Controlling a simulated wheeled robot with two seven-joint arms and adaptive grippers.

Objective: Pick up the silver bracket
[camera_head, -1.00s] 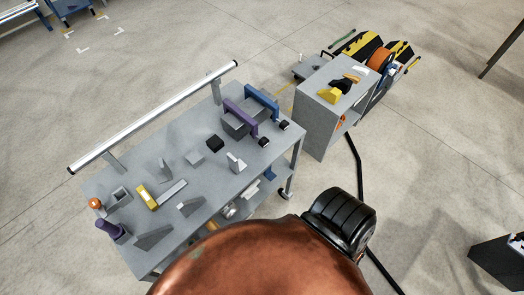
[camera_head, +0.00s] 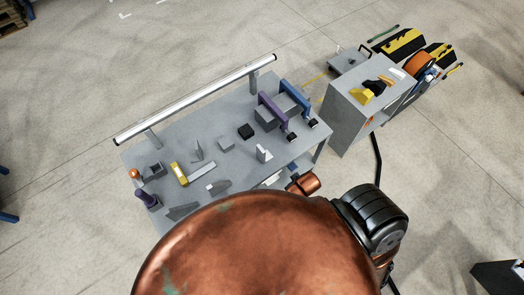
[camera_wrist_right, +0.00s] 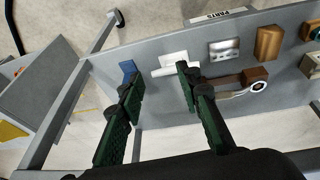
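The silver bracket (camera_wrist_right: 225,49), a small shiny metal plate with dark holes, lies on a grey shelf (camera_wrist_right: 145,55) in the right wrist view. My right gripper (camera_wrist_right: 157,70) is open, with its two dark green fingers apart and nothing held between them. The bracket is beyond the fingertips and to the right of the right-hand finger. It is apart from the gripper. In the head view I cannot make out the bracket; my copper-coloured body covers the near side of the workbench (camera_head: 235,165). My left gripper is not in view.
On the shelf, a white part (camera_wrist_right: 176,64) and a blue part (camera_wrist_right: 127,68) are near the fingertips. A brown block (camera_wrist_right: 268,42) and a ring-ended tool (camera_wrist_right: 257,86) lie near the bracket. A grey cabinet (camera_head: 350,125) stands right of the bench.

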